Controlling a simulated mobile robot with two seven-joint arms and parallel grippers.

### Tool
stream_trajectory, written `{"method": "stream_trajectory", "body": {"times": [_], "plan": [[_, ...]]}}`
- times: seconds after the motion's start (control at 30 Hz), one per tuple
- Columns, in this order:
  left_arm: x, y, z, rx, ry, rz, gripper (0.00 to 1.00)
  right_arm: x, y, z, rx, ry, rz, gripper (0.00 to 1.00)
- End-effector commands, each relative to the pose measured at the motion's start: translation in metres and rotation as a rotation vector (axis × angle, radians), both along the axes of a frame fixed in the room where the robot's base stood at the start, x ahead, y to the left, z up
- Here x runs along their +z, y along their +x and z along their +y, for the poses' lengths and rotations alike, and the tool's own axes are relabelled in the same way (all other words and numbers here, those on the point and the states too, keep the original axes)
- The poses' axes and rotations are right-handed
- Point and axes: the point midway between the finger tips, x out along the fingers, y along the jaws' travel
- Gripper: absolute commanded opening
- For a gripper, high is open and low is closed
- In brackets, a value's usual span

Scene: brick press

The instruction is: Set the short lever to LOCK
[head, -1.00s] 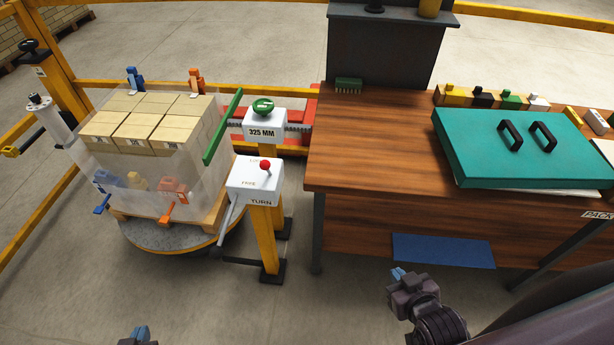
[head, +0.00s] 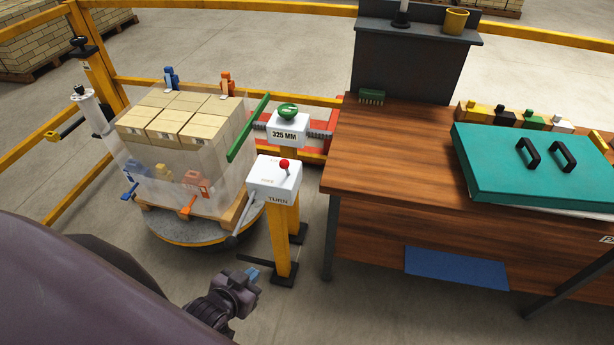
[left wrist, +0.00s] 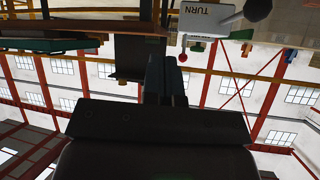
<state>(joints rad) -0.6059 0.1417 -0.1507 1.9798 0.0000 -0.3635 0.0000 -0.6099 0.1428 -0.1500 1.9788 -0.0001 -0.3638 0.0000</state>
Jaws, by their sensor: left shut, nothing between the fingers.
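The short lever with a red ball knob (head: 285,164) stands on top of the white TURN box (head: 274,180), on a yellow post. The lettering on the box top is partly hidden by the knob; FREE shows faintly nearer me, and I cannot tell the lever's exact setting. My left gripper (head: 253,274) is shut and empty, low in front of the post and apart from the lever. In the left wrist view, which is upside down, the red knob (left wrist: 183,57) and the TURN box (left wrist: 204,18) show beyond my fingers (left wrist: 166,78). My right gripper is out of view.
A grey long handle (head: 243,216) sticks out left of the TURN box. A wrapped brick stack (head: 200,165) stands on a turntable (head: 190,232). The 325 MM post (head: 288,132) with a green knob is behind. A wooden table (head: 390,165) is at right.

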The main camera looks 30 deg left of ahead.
Motion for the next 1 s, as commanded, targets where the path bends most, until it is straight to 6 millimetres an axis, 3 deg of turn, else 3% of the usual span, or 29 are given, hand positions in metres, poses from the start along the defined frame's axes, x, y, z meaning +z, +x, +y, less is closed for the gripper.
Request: {"method": "stream_trajectory", "body": {"times": [0.4,0.57,0.77,1.0], "plan": [[-0.001,0.000,0.001,0.003,-0.002,0.002,0.00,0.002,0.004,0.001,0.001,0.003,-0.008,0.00],[-0.004,0.013,0.006,0.049,-0.079,-0.043,0.00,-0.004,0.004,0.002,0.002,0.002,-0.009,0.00],[-0.010,0.052,0.024,0.197,-0.382,-0.193,0.00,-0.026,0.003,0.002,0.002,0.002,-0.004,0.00],[-0.011,0.102,0.052,0.345,-0.865,-0.392,0.00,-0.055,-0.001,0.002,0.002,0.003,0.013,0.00]]}}
